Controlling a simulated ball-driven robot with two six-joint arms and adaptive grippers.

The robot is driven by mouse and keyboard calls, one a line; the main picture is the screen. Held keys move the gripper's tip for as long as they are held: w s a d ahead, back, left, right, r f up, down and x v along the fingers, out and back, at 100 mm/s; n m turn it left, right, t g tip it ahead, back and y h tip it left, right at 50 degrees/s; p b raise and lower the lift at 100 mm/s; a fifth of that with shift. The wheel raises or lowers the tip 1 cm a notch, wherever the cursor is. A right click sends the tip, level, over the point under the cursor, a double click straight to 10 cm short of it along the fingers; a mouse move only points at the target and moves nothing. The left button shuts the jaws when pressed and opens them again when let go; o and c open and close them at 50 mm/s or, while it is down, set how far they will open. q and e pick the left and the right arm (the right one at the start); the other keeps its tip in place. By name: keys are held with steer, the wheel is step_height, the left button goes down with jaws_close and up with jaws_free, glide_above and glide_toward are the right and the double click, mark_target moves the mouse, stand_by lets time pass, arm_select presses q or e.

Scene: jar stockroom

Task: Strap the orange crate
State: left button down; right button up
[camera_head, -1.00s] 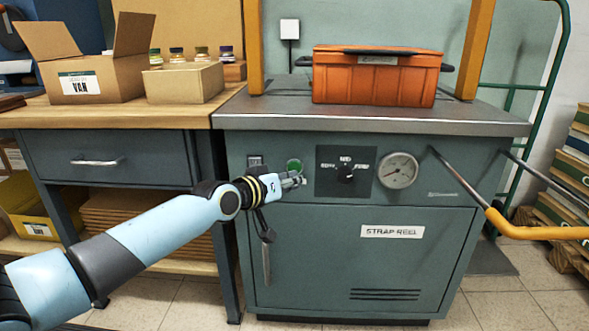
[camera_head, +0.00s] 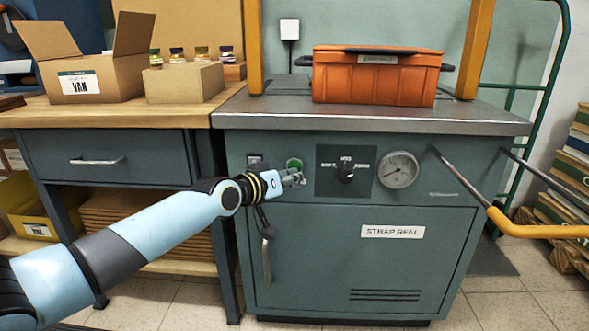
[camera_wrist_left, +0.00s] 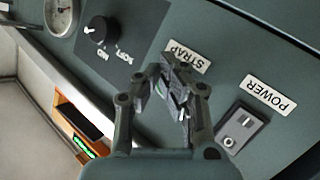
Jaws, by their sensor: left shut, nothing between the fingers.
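The orange crate (camera_head: 375,78), lid on, sits on the metal top of the strapping machine (camera_head: 480,121), between the posts of a yellow arch (camera_head: 477,48). No strap shows around it. My left gripper (camera_head: 301,178) is shut and empty in front of the machine's panel, just below the green button (camera_head: 294,164). In the left wrist view the shut fingers (camera_wrist_left: 174,75) cover most of the green button under the STRAP label (camera_wrist_left: 186,56). I cannot tell if they touch it. The power switch (camera_wrist_left: 240,127) and the mode knob (camera_head: 346,173) are beside it. My right gripper is out of view.
A gauge (camera_head: 398,170) is right of the knob. An orange-ended handle (camera_head: 530,229) juts out at the right. The wooden bench (camera_head: 130,115) at left holds an open carton (camera_head: 105,84), a smaller box (camera_head: 186,84) and several jars. Floor is clear in front.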

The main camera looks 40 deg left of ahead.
arm_select(q)
steer(key=shift+w+a+b, duration=0.25)
steer(key=shift+w+b, duration=0.1)
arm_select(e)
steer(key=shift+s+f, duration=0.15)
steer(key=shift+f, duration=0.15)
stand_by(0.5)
arm_select(q)
steer(key=shift+s+d+p, duration=0.5)
steer(key=shift+s+p, duration=0.15)
steer(key=shift+s, duration=0.1)
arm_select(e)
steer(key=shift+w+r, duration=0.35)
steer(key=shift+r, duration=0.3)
